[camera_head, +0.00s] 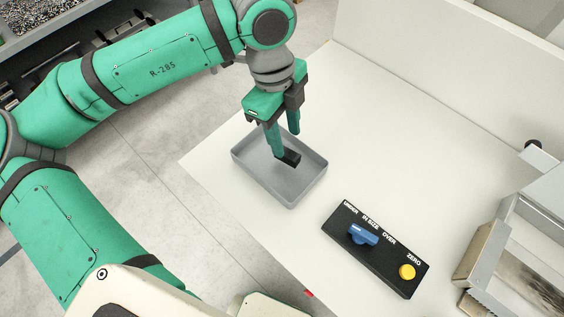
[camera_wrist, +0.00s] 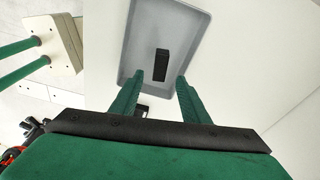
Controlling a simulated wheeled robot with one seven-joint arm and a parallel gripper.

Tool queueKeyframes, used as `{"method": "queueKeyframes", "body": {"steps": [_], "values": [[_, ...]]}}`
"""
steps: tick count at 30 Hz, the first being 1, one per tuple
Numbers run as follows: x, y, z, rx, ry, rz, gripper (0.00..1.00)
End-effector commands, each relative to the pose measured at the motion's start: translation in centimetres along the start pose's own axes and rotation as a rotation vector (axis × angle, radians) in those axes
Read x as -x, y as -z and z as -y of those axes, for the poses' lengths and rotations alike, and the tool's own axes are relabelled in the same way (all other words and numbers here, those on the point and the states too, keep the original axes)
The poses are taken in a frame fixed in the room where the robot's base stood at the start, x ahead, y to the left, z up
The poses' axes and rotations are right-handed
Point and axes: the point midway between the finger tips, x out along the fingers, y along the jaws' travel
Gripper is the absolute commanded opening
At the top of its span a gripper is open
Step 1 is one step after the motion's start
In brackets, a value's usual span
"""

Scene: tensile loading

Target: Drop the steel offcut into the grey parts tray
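The grey parts tray (camera_head: 262,182) stands on the white table near its left edge; it also shows in the wrist view (camera_wrist: 145,30). The steel offcut (camera_head: 290,158) is a small dark block. In the wrist view the offcut (camera_wrist: 162,62) appears inside the tray, just beyond my fingertips. My gripper (camera_head: 287,143) points down over the tray. In the wrist view its two green fingers (camera_wrist: 161,78) are apart with a clear gap and nothing held between the tips. I cannot tell exactly how the offcut rests on the tray floor.
A black control box (camera_head: 340,222) with a blue knob (camera_head: 363,234) and a yellow button (camera_head: 407,271) lies right of the tray. A grey metal machine (camera_head: 500,250) stands at the right edge. The table behind the tray is clear up to a white panel (camera_head: 440,70).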

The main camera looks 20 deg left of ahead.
Motion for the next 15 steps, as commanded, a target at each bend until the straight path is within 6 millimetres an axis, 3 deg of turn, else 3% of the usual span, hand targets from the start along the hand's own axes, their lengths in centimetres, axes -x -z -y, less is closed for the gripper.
{"method": "queueKeyframes", "body": {"steps": [8, 15], "values": [[0.5, 0.0, 0.0, 0.001, 0.0, 0.0, 0.42], [4.1, 0.0, 0.1, 0.001, 0.003, 0.0, 0.42]]}}
